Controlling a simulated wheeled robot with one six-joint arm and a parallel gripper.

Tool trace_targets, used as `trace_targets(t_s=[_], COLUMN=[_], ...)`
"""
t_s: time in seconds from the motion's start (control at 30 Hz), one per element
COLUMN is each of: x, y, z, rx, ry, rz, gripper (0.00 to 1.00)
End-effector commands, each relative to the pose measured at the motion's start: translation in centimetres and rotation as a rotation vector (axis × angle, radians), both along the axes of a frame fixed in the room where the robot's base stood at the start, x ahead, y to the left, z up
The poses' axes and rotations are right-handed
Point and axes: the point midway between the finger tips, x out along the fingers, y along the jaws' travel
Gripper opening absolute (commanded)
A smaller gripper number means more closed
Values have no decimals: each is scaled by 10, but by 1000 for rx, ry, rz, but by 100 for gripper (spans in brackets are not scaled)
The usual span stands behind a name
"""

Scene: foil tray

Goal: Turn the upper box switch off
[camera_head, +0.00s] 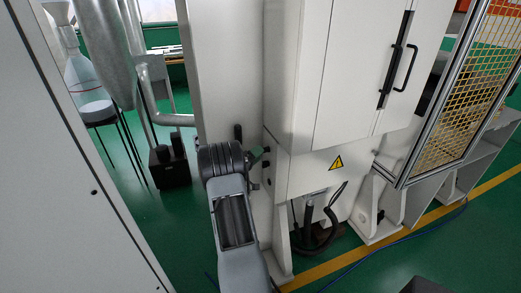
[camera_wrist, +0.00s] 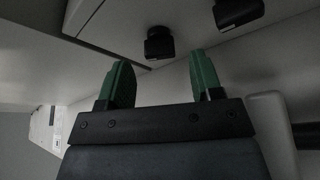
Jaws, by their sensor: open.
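Two black switch knobs show in the wrist view on a pale panel: one (camera_wrist: 158,45) at top centre, the other (camera_wrist: 237,13) further right at the top edge. I cannot tell from this view which is the upper one, nor their on or off setting. My gripper (camera_wrist: 162,80) has its two green fingers apart with nothing between them. The first knob appears beyond the gap between the fingertips; the frames show no clear contact. In the head view my gripper (camera_head: 257,155) is beside the white machine's left side, mostly hidden by my arm.
The white machine (camera_head: 335,75) has a door with black handles and a yellow warning sign (camera_head: 337,162). Hanging hoses (camera_head: 318,225) are below it. A yellow mesh guard (camera_head: 455,110) stands right. A grey panel (camera_head: 60,180) fills the left.

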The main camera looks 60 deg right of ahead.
Motion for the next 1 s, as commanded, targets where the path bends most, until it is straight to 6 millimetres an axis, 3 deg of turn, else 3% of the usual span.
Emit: trace_targets(t_s=[0.23,0.63,1.0], x=[-5,-6,-6], y=[-20,-23,-22], z=[5,4,4], rx=[1,1,1], ry=[0,0,0], rz=[0,3,3], gripper=[60,59,23])
